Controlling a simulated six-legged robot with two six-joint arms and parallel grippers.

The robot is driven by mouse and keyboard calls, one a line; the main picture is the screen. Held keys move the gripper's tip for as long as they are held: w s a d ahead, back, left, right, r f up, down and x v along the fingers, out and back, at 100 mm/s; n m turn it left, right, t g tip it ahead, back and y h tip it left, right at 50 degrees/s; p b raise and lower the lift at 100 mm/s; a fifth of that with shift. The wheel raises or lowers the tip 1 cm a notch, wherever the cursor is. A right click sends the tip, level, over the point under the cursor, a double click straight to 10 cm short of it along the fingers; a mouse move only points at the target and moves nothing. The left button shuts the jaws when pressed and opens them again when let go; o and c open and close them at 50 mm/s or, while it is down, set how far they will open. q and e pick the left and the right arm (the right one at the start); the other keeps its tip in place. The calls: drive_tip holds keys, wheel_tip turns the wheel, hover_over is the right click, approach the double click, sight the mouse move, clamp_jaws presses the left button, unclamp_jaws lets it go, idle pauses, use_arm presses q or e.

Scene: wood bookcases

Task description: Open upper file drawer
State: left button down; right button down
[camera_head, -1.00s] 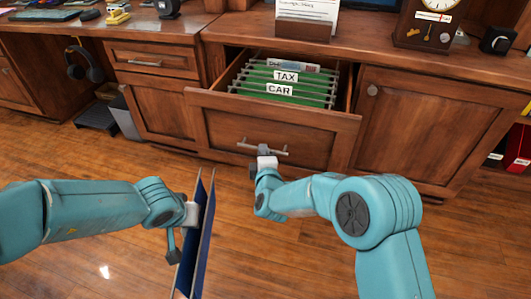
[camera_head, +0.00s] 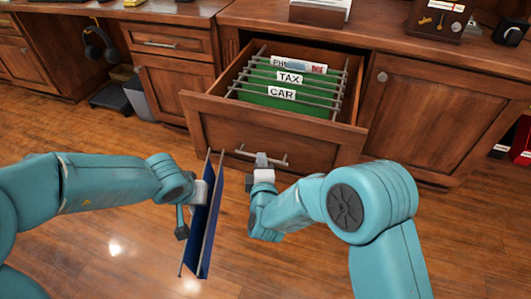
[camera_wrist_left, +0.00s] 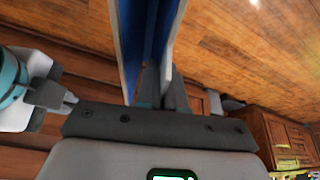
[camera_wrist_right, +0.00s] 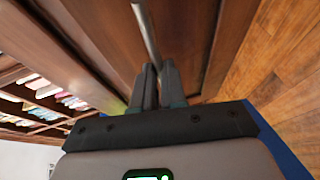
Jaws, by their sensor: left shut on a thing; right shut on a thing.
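The upper file drawer (camera_head: 225,123) is pulled out from the wood cabinet. Green hanging files (camera_head: 275,99) with labels such as TAX and CAR show inside it. My right gripper (camera_head: 262,165) is at the metal bar handle (camera_head: 276,161) on the drawer front and is shut on it. The handle also shows between the fingers in the right wrist view (camera_wrist_right: 146,35). My left gripper (camera_head: 197,192) is shut on a dark blue folder (camera_head: 204,222), held upright in front of and left of the drawer. The folder fills the top middle of the left wrist view (camera_wrist_left: 150,40).
A closed cabinet door (camera_head: 415,115) is right of the drawer. A smaller closed drawer (camera_head: 168,40) is at the left. Headphones (camera_head: 101,45) hang under the desk, near a grey bin (camera_head: 138,97). The wooden floor (camera_head: 90,130) in front is clear.

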use_arm(q)
drive_tip(key=shift+r, duration=0.1)
use_arm(e)
drive_tip(key=shift+s+a, duration=0.15)
drive_tip(key=shift+s, duration=0.35)
drive_tip(key=shift+s+a, duration=0.15)
drive_tip(key=shift+s, duration=0.35)
drive_tip(key=c, duration=1.2)
unclamp_jaws()
